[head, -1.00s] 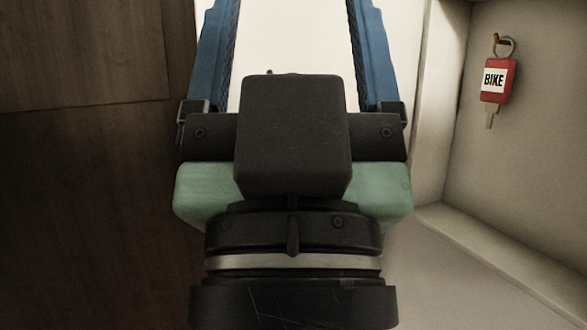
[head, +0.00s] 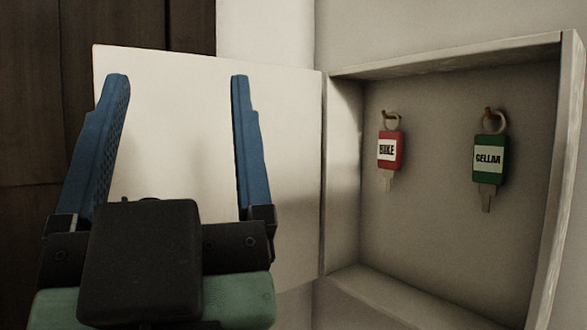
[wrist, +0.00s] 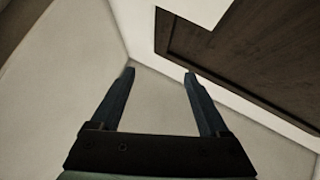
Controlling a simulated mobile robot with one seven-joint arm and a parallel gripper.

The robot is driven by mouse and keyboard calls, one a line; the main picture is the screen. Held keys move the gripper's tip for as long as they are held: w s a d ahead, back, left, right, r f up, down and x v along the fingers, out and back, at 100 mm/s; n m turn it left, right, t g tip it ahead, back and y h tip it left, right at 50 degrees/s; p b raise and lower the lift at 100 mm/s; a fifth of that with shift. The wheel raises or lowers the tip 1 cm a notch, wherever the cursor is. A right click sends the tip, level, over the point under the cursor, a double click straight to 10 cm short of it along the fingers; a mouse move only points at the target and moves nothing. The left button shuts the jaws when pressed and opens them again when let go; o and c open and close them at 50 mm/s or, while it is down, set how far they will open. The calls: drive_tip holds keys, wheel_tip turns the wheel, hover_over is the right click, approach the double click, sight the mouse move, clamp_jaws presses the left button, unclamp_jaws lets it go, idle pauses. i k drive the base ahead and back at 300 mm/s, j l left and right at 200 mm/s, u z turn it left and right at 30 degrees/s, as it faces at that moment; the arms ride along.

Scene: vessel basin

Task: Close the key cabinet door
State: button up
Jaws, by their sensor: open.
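The key cabinet (head: 345,200) is a shallow pale box on the wall at the right of the head view, and its front is open. Its door (head: 210,90) is a flat cream panel standing open to the left, joined at the cabinet's left edge. My gripper (head: 178,78) has two blue fingers spread apart with nothing between them. It appears in front of the door and covers the panel's lower left; I cannot tell whether it touches the door. In the wrist view the open fingers (wrist: 159,73) point toward pale surfaces, which I cannot surely identify.
Inside the cabinet hang a red BIKE key tag (head: 389,150) and a green CELLAR key tag (head: 489,160) on hooks. A dark wood panel (head: 35,130) stands at the left, behind the door. It seems to show in the wrist view (wrist: 245,65) too.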

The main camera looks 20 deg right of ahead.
sight(176, 141)
drive_tip(key=j+u, duration=0.3)
drive_tip(key=j, duration=0.6)
drive_tip(key=j+u, duration=0.3)
drive_tip(key=j, duration=0.6)
drive_tip(key=i+l, duration=0.1)
drive_tip(key=l, duration=0.25)
drive_tip(key=i+l, duration=0.15)
drive_tip(key=l, duration=0.15)
